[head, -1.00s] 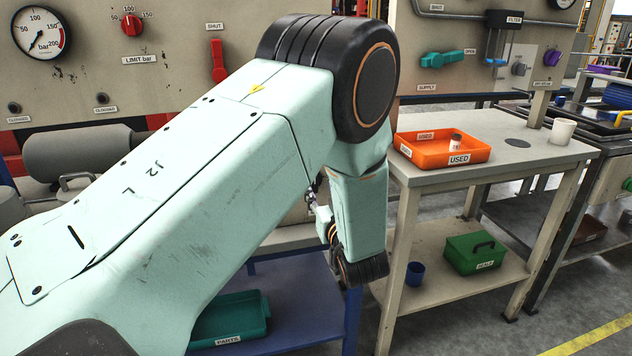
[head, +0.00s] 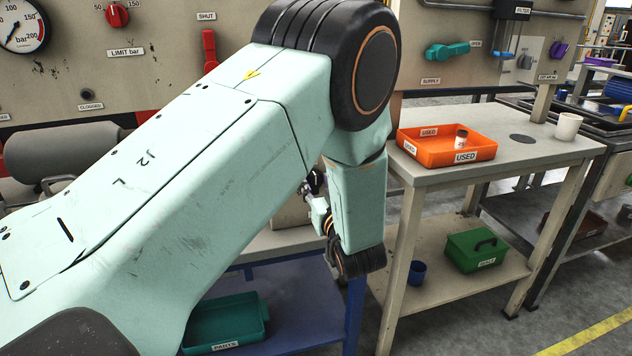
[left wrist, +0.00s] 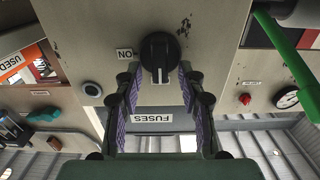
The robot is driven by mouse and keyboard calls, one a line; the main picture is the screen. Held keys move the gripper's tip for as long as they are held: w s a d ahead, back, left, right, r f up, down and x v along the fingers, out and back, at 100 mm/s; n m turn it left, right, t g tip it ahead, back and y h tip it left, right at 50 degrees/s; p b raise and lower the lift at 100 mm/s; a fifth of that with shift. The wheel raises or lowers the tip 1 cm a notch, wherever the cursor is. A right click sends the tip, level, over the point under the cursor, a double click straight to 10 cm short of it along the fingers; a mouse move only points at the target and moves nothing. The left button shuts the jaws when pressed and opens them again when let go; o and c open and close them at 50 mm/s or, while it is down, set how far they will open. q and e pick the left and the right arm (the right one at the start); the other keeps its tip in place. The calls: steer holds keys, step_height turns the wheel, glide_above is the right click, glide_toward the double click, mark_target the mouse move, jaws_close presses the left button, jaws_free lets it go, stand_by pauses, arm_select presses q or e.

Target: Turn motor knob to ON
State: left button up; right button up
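In the left wrist view, which is upside down, a round black knob (left wrist: 160,58) with a white pointer mark sits on a beige panel. The mark points down in the picture, toward the FUSES label (left wrist: 152,118). An ON label (left wrist: 125,54) is just left of the knob. My left gripper (left wrist: 160,74) is open, with its purple-padded fingers on either side of the knob. I cannot tell whether the pads touch it. In the head view my left arm hides the knob and most of the gripper. My right gripper is not in view.
A bench on the right carries an orange USED tray (head: 480,152) and a white cup (head: 568,127). A green box (head: 470,252) and blue cup (head: 416,273) are on its lower shelf. A red limit knob (head: 117,15) and red handle (head: 209,50) are on the panel behind my arm.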

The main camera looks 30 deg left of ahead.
arm_select(q)
steer(key=shift+w+a+f, duration=0.1)
steer(key=shift+w+a, duration=0.1)
steer(key=shift+s+d+r, duration=0.25)
steer(key=shift+r, duration=0.1)
steer(key=shift+s, duration=0.1)
steer(key=shift+c, duration=0.8)
steer(key=shift+w+a+f, duration=0.2)
steer(key=shift+w+f, duration=0.1)
steer(key=c, duration=0.4)
steer(key=shift+r, duration=0.15)
jaws_close()
